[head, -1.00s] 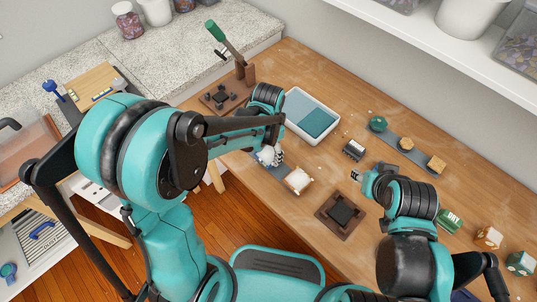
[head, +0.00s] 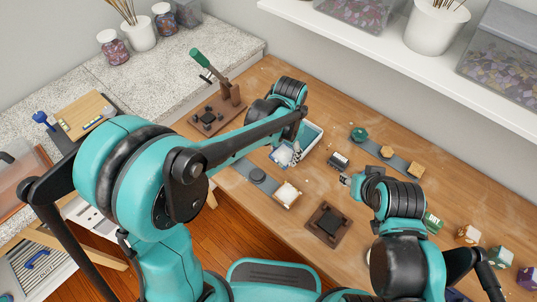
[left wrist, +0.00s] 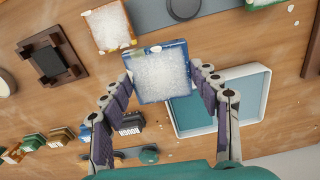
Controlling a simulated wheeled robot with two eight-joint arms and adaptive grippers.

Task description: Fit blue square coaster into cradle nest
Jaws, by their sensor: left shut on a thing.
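The blue square coaster (left wrist: 160,74) has a blue rim and a white, grainy face. My left gripper (left wrist: 162,84) is shut on it, with a finger on each side, clear of the table. In the head view the coaster (head: 283,156) shows partly under my left gripper (head: 293,152), by the near edge of the tray. A brown square wooden holder with a dark raised centre (head: 327,222), which looks like the cradle nest, stands empty on the table; it also shows in the left wrist view (left wrist: 48,62). My right gripper (head: 347,180) is over the table; its fingers are too small to judge.
A white tray with a teal inside (head: 316,142) lies behind my left gripper. A grey strip with a round pad (head: 258,176) and a white-faced wooden square (head: 287,194) lie nearer. A green-handled press (head: 212,82) stands at the left. Small blocks line the right.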

